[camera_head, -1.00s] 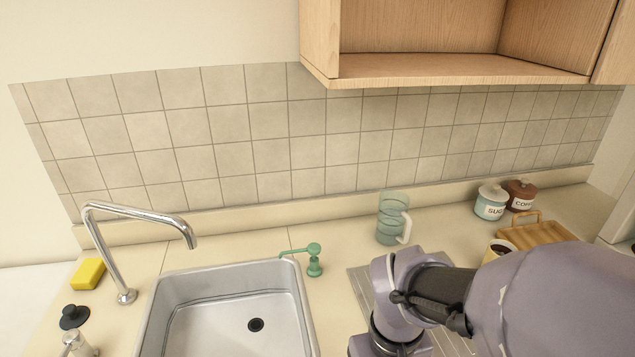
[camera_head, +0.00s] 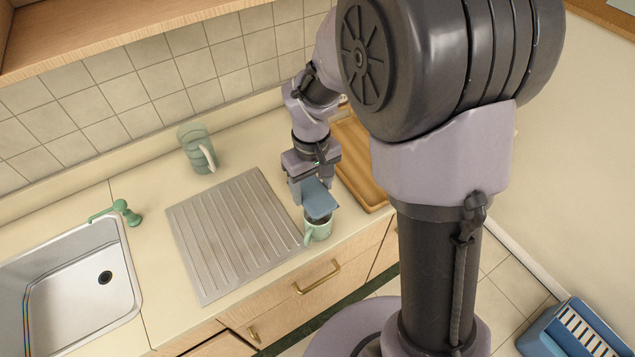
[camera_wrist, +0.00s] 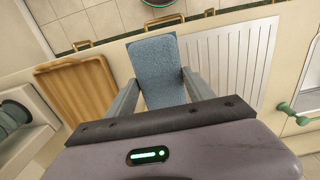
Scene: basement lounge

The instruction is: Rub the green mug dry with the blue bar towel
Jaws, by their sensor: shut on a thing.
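The green mug (camera_head: 318,231) stands upright near the counter's front edge, just right of the metal drainboard, with its handle to the left. The blue bar towel (camera_head: 319,200) is a folded flat piece gripped by my gripper (camera_head: 309,186), which points down over the mug. The towel's lower end is at the mug's mouth and covers part of it; I cannot tell whether it touches the inside. In the wrist view the towel (camera_wrist: 156,62) fills the space between the fingers of my gripper (camera_wrist: 160,92) and the mug is hidden.
A ribbed drainboard (camera_head: 232,232) lies left of the mug, empty. A green glass pitcher (camera_head: 197,149) stands behind it. A wooden tray (camera_head: 366,182) lies to the right.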

